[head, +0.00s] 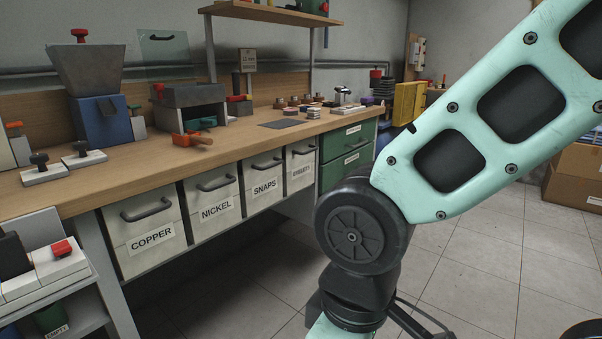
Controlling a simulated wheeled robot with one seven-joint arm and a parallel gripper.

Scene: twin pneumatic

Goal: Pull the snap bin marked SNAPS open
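The snap bin marked SNAPS (264,186) is a pale grey bin under the workbench, third from the left in a row of similar bins. Its front is flush with its neighbours, and it looks closed. A dark bar handle (267,164) runs across its upper front, above the white label. My arm fills the right side of the view, well to the right of the bin. My gripper is not in view; the arm runs out of the picture at the bottom.
Bins marked COPPER (149,237) and NICKEL (215,206) are left of SNAPS; another bin (300,167) is on its right. Green drawers (347,155) stand farther right. The wooden benchtop (150,165) overhangs the bins. Tiled floor (470,270) is open at the right.

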